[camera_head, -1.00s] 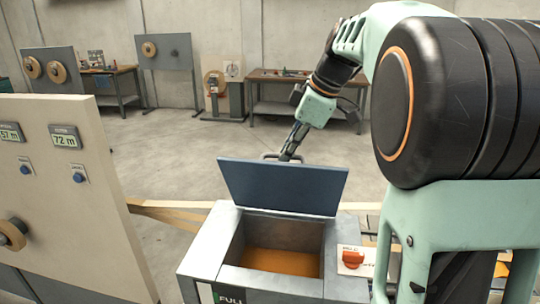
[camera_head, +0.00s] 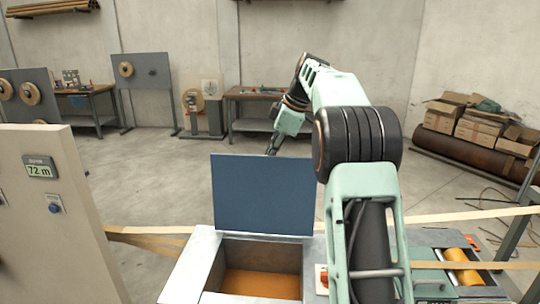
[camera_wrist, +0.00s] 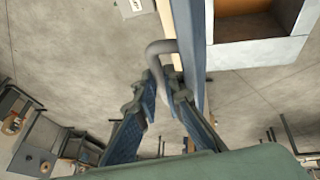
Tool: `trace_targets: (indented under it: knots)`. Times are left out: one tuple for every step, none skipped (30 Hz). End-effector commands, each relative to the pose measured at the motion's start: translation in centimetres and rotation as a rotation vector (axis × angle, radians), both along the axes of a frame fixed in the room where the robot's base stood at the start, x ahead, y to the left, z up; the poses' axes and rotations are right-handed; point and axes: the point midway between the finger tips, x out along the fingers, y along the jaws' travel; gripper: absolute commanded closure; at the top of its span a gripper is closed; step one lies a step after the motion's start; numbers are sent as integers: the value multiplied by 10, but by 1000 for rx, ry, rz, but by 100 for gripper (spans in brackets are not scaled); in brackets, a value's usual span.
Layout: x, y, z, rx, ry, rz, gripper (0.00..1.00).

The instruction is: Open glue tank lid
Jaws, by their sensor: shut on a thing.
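The glue tank (camera_head: 190,268) is a grey metal box at the bottom middle of the head view, with orange-brown glue (camera_head: 260,284) inside. Its blue lid (camera_head: 263,195) stands raised, about upright, at the tank's far edge, and the tank's mouth is uncovered. In the wrist view the lid shows edge-on (camera_wrist: 188,45), with a grey bar handle (camera_wrist: 160,47) on its outer side. My gripper (camera_wrist: 163,90) is shut on the handle, its fingers on either side of the bar. In the head view the lid hides the handle and my fingertips.
A beige panel (camera_head: 60,220) with a meter display stands at the left. A red-orange switch (camera_head: 323,278) is on the tank's right, partly behind my arm. Pale strips (camera_head: 150,238) run past the tank. Open floor lies behind the lid; workbenches (camera_head: 270,105) stand along the wall.

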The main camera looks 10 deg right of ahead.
Motion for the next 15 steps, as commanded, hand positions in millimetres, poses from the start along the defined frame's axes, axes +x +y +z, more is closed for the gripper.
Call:
trace_targets:
  knots:
    - [9, -8, -12, -13, -14, -11, 100]
    - [10, -8, -12, -13, -15, -10, 100]
    - [10, -8, -13, -13, -16, -11, 100]
    - [10, -9, -13, -13, -16, -11, 100]
    - [10, -9, -13, -13, -16, -11, 100]
    - [10, -9, -13, -14, -15, -11, 100]
    - [10, -9, -13, -14, -15, -11, 100]
    - [10, -9, -13, -14, -15, -11, 100]
    - [10, -9, -13, -14, -16, -11, 100]
    - [10, -9, -13, -14, -16, -11, 100]
    - [10, -9, -13, -15, -16, -11, 100]
    - [10, -10, -13, -15, -15, -12, 100]
    - [10, -10, -13, -15, -15, -12, 100]
    - [10, -10, -13, -15, -15, -12, 100]
    - [10, -10, -13, -15, -15, -12, 90]
